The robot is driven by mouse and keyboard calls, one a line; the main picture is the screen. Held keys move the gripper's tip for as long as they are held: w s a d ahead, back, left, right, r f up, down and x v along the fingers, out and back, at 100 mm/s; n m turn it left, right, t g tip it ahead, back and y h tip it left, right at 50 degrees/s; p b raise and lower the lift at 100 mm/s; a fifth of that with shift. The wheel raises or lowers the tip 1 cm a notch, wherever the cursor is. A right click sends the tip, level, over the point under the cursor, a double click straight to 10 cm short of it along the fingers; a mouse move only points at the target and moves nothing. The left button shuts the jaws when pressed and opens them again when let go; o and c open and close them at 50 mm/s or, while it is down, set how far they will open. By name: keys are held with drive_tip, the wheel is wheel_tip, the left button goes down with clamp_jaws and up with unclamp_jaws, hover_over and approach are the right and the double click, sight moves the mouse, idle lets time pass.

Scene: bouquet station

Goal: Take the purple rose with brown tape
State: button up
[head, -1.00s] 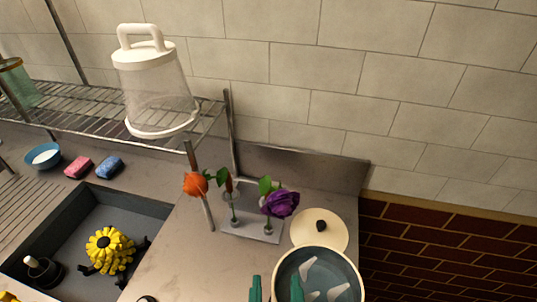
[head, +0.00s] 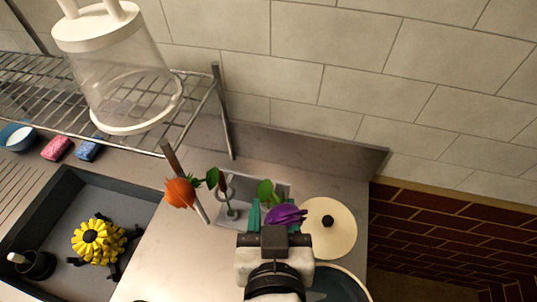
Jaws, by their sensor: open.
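The purple rose (head: 286,214) is at the counter's back, its bloom beside and partly in front of my gripper (head: 268,217). My gripper is open, with green fingers reaching toward the rose; the left finger shows and the right one is mostly hidden by the bloom. The rose's stem and any brown tape are hidden behind the gripper. I cannot tell whether the fingers touch the rose. An orange rose (head: 180,193) leans at the left. A pale stand (head: 205,212) lies under the flowers.
A cream lid with a dark knob (head: 327,238) lies close right of my gripper, and a pot (head: 345,284) is partly hidden below it.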

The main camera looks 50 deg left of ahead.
sight(269, 192)
drive_tip(key=x, duration=0.2)
drive_tip(key=p+x, duration=0.1)
drive_tip(key=x, duration=0.4)
drive_tip(key=shift+s+a, duration=0.15)
drive_tip(key=shift+a, duration=0.3)
drive_tip(key=shift+w+a+f, duration=0.3)
drive_tip(key=shift+f, duration=0.05)
drive_tip(key=c, duration=0.8)
drive_tip(key=shift+r+p, duration=0.1)
drive_tip(key=shift+p, duration=0.2)
